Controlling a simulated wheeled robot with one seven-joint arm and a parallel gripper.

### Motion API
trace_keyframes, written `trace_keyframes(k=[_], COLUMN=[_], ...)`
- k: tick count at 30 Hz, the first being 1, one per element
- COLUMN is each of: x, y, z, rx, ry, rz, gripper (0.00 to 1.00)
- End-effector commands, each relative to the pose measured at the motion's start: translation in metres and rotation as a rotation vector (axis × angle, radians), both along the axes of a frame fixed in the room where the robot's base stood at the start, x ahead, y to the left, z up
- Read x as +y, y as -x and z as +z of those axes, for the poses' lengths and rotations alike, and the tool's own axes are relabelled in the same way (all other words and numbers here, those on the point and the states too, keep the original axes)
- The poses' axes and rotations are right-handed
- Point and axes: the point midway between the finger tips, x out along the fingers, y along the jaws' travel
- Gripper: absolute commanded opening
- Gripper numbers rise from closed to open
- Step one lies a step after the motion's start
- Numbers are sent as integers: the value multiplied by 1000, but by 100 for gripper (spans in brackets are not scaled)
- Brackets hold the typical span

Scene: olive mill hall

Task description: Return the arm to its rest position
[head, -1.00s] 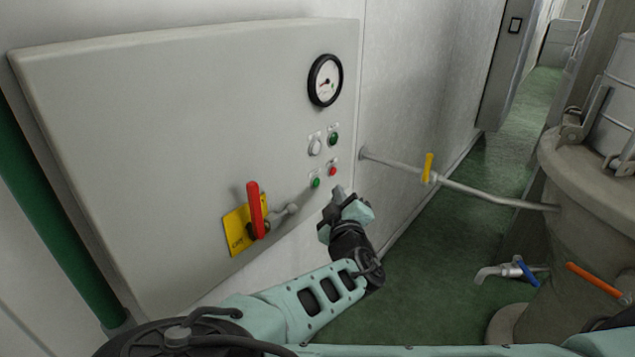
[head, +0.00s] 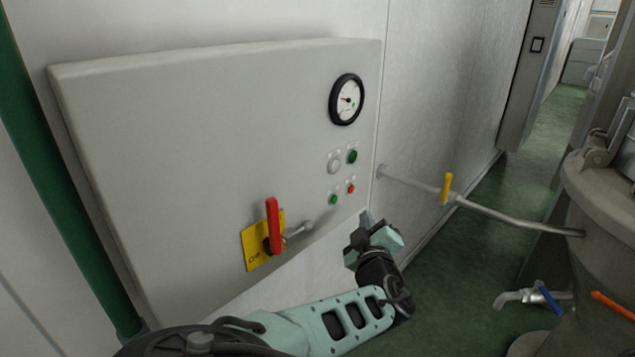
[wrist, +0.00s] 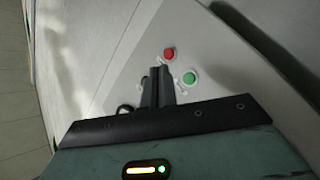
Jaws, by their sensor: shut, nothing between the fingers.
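My gripper (head: 367,222) is at the end of my pale green arm, in front of the lower right corner of the grey control panel (head: 200,130) in the head view. It is shut and holds nothing. In the wrist view the closed fingers (wrist: 158,85) point toward the panel, near a red button (wrist: 169,54) and a green button (wrist: 189,78). I cannot tell whether the fingertips touch the panel. My arm comes in from the bottom of the head view, below the panel.
A red handle (head: 273,226) on a yellow plate (head: 252,253) and a grey lever (head: 301,230) stick out of the panel. A round gauge (head: 347,99) sits above the buttons. A pipe with a yellow valve handle (head: 447,188) runs to a tank (head: 600,215) at right. Green floor (head: 445,270) lies between.

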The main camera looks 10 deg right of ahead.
Motion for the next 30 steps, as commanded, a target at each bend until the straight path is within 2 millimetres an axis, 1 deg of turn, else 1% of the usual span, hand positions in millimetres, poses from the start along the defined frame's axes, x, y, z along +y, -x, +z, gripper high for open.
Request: trace_keyframes(k=[2, 4, 5, 6, 7, 9, 10, 12, 14, 15, 17, 19, 20, 21, 23, 24, 26, 27, 30], x=[-13, -25, -29, -32, -32, -27, -23, -8, 8, 20, 38, 58, 66, 75, 87, 93, 99, 101, 99], y=[5, 15, 21, 32, 40, 63, 74, 97, 117, 130, 148, 168, 177, 188, 204, 213, 228, 239, 262], z=[-18, -43, -55, -71, -83, -105, -113, -124, -126, -125, -118, -103, -96, -84, -64, -50, -27, -13, 22], rx=[82, 196, 255, 341, 406, 560, 624, 767, 886, 960, 1067, 1182, 1227, 1284, 1361, 1406, 1464, 1497, 1553], ry=[-53, -122, -159, -209, -250, -338, -375, -453, -515, -551, -598, -640, -653, -665, -672, -670, -655, -638, -570], rz=[-60, -133, -167, -209, -239, -295, -314, -340, -347, -345, -330, -298, -280, -253, -206, -173, -121, -88, -13], gripper=[0, 0, 0, 0, 0, 0, 0, 0, 0, 0, 0, 0, 0, 0, 0, 0, 0, 0, 0])
